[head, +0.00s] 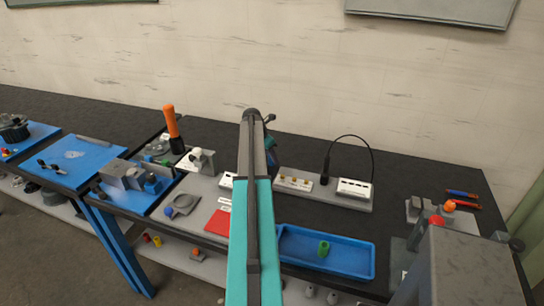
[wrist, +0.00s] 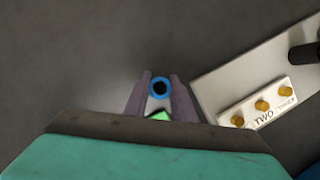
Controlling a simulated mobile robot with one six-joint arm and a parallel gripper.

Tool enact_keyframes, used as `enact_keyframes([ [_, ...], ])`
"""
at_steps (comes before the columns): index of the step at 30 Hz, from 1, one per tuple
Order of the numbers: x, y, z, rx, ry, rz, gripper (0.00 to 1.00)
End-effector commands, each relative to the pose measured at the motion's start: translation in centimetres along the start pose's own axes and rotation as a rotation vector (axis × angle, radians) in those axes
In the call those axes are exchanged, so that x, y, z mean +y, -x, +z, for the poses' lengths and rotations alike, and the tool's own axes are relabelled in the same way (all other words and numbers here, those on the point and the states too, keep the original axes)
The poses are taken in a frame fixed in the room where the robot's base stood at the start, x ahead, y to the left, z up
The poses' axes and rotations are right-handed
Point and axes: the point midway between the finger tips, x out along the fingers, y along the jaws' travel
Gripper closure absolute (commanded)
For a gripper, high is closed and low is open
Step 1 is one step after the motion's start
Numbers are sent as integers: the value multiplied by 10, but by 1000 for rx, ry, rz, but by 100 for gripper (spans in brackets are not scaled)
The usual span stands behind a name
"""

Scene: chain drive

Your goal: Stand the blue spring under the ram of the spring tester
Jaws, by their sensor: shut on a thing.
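In the wrist view my gripper (wrist: 160,98) is shut on a blue ring-shaped part with a dark centre, which looks like the blue spring (wrist: 160,78) seen end-on. It sits between the two fingertips. A small bright green patch shows behind it, between the finger bases. In the head view my teal arm hides most of the gripper and the spring. I cannot clearly identify the spring tester or its ram; an orange-handled lever (head: 172,122) stands at the back of the bench, left of my arm.
A white-labelled block with brass knobs (head: 295,182) stands on a grey plate, right of my arm; a black cable (head: 371,150) arches there. A blue tray (head: 360,265) holds a green cylinder (head: 323,248). A red square (head: 218,222) lies left of my arm.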

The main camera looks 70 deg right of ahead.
Motion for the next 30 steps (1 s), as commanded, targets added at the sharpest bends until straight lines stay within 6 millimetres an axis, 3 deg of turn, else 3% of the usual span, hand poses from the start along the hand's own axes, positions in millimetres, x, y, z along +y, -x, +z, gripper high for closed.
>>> enact_keyframes([
  [12,0,-3,-1,0,0,1,100],
  [13,0,-3,-1,0,0,1,72],
  [16,0,-3,-1,0,0,1,58],
  [30,0,3,0,-1,0,1,58],
])
